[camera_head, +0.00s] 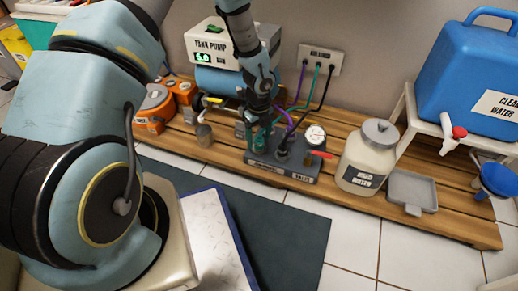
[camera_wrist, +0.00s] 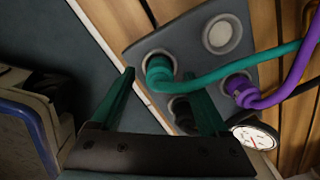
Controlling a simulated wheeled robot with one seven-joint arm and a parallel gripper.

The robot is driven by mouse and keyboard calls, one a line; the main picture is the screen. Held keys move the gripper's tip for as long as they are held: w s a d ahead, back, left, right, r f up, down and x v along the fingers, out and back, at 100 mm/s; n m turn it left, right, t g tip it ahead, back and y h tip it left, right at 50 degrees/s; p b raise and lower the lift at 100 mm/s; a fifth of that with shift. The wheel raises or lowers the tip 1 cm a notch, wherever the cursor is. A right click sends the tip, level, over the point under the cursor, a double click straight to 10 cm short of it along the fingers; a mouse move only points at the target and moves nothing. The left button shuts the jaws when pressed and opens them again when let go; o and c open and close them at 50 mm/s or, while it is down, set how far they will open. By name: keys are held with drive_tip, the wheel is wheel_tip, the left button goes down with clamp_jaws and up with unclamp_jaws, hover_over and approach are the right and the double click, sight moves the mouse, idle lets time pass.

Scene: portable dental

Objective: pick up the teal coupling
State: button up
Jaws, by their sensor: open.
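The teal coupling (camera_wrist: 158,68) sits on a grey manifold block (camera_wrist: 135,48), with a teal hose running from it to the right. In the wrist view it appears between my fingertips, just beyond them; I cannot tell whether either finger touches it. My gripper (camera_wrist: 159,76) is open, with nothing visibly held. In the head view my gripper (camera_head: 256,138) points down over the left part of the manifold block (camera_head: 290,170) and hides most of the coupling there.
A purple coupling (camera_wrist: 240,88) and hose are close on the right. A pressure gauge (camera_head: 315,135) and red lever (camera_head: 321,154) stand on the block's right. A jar (camera_head: 368,160), grey tray (camera_head: 411,190) and blue tank (camera_head: 468,75) are farther right. The tank pump (camera_head: 218,48) is behind.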

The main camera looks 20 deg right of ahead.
drive_tip(key=shift+f, duration=0.75)
clamp_jaws()
